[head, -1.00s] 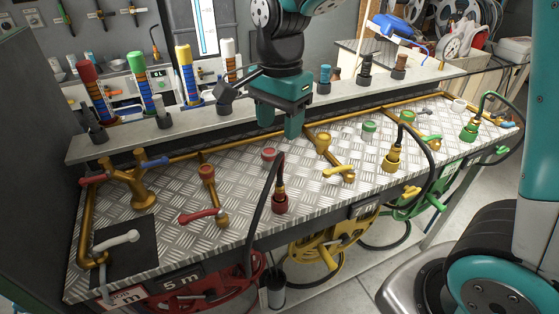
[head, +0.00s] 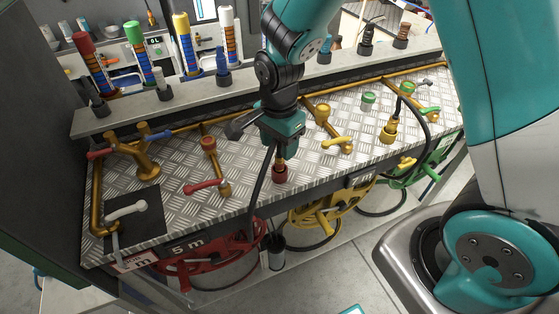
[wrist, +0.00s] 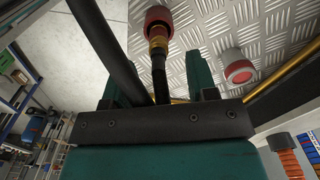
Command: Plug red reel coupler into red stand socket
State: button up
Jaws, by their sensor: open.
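The red coupler (head: 280,173) stands upright on the bench plate, with a brass neck and a black hose. In the wrist view the coupler (wrist: 158,17) lies beyond my fingertips, its neck and hose running between them. My gripper (head: 281,147) is just above the coupler, pointing down. In the wrist view my gripper (wrist: 159,82) is open, with fingers either side of the hose. A brass post with a red-orange top (head: 208,143) stands to the left. A short red round fitting (wrist: 239,70) shows in the wrist view. I cannot tell which is the stand socket.
A red-handled tap (head: 205,187) is left of the coupler. The yellow coupler (head: 388,131) and a yellow-handled tap (head: 337,142) are to the right. The red reel (head: 210,255) hangs below the front edge.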

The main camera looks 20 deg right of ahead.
aim_at(279, 156)
jog(key=shift+f+p, duration=0.35)
jog(key=shift+f, duration=1.6)
grip_shut()
jog(key=shift+r, duration=0.1)
